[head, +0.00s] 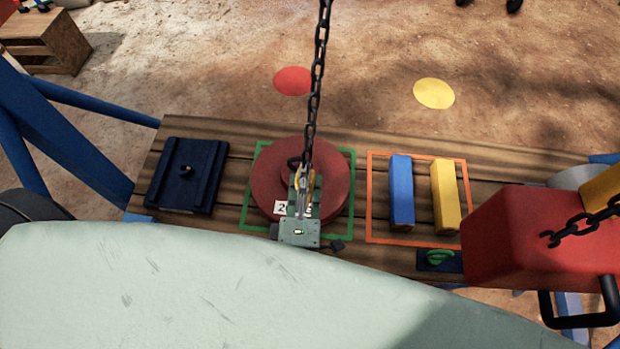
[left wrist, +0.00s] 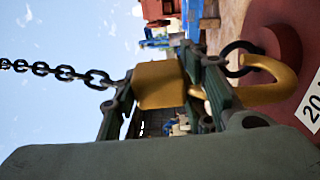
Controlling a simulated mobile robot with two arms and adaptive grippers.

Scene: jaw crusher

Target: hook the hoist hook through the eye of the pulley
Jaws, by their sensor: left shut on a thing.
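The pulley (head: 333,182) is a thick red disc with a raised hub, lying in a green square on the plank bench. Its eye is a dark ring (left wrist: 227,51) standing by the hub in the left wrist view. My left gripper (head: 302,186) is shut on the yellow block of the hoist hook (left wrist: 160,84), above the pulley. The chain rises from the block. The hook's curve (left wrist: 288,80) is beside the ring, and its tip overlaps the ring's opening. I cannot tell whether the tip passes through. My right gripper is not in view.
A dark blue plate (head: 187,176) lies left on the bench. A blue bar (head: 402,190) and a yellow bar (head: 445,196) lie in an orange square (head: 369,205). A red block (head: 520,238) with chain and black handle is at the right. Blue rails (head: 40,125) flank the left.

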